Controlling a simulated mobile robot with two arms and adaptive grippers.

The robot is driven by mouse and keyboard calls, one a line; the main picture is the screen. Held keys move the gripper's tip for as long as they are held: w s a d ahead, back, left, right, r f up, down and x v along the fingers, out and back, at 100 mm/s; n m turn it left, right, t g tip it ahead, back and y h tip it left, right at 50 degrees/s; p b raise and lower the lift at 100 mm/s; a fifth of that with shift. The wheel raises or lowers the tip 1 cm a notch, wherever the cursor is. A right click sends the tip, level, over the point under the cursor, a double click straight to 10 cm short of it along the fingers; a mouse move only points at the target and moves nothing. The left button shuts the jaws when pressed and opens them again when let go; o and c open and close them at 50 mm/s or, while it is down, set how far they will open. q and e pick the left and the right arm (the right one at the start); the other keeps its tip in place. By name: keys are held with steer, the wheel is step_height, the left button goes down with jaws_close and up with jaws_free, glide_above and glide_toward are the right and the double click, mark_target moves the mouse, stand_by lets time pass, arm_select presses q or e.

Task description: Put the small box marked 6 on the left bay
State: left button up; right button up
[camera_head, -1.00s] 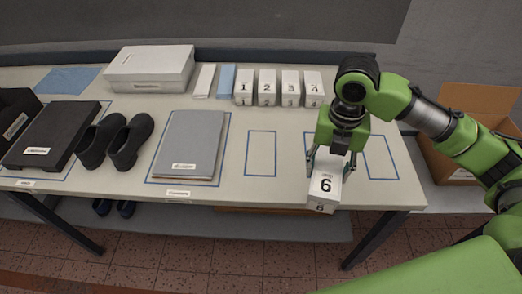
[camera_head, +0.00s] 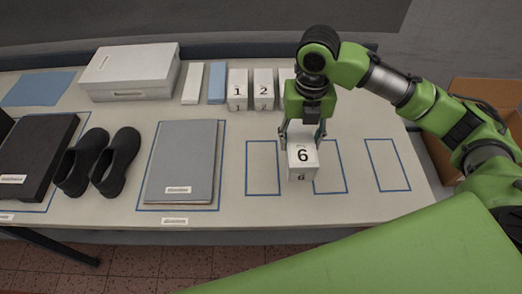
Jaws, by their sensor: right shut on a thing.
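The small white box marked 6 (camera_head: 303,160) is held in my right gripper (camera_head: 303,137), which is shut on it from above. The box is in front of the gap between the left bay and the middle bay, and it covers part of the middle bay. The left bay (camera_head: 263,168) is an empty blue-outlined rectangle on the table. The middle bay (camera_head: 331,183) and the right bay (camera_head: 387,165) are similar outlines. Whether the box touches the table is hard to tell. My left gripper is not in view.
White boxes marked 1 (camera_head: 237,91) and 2 (camera_head: 263,91) stand at the back; my right arm hides those beside them. A grey folder-like board (camera_head: 181,160), black shoes (camera_head: 118,160) and a large white box (camera_head: 130,73) lie to the left. A cardboard box (camera_head: 485,93) is at right.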

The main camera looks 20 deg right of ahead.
steer(key=w+a+f+p, duration=0.1)
steer(key=w+a+f, duration=0.1)
steer(key=f, duration=0.1)
steer(key=w+a+f+p, duration=0.1)
steer(key=w+a+f, duration=0.1)
steer(key=a+f, duration=0.1)
steer(key=w+a+f+p, duration=0.1)
steer(key=w+a+f, duration=0.1)
steer(key=a+f, duration=0.1)
steer(key=shift+f, duration=0.9)
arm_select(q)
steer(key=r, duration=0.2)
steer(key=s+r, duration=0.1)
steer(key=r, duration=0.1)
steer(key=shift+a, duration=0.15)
arm_select(e)
steer(key=shift+d+f, duration=0.1)
steer(key=shift+f, duration=0.05)
steer(key=shift+f, duration=0.1)
steer(key=o, duration=1.2)
steer(key=shift+o, duration=0.2)
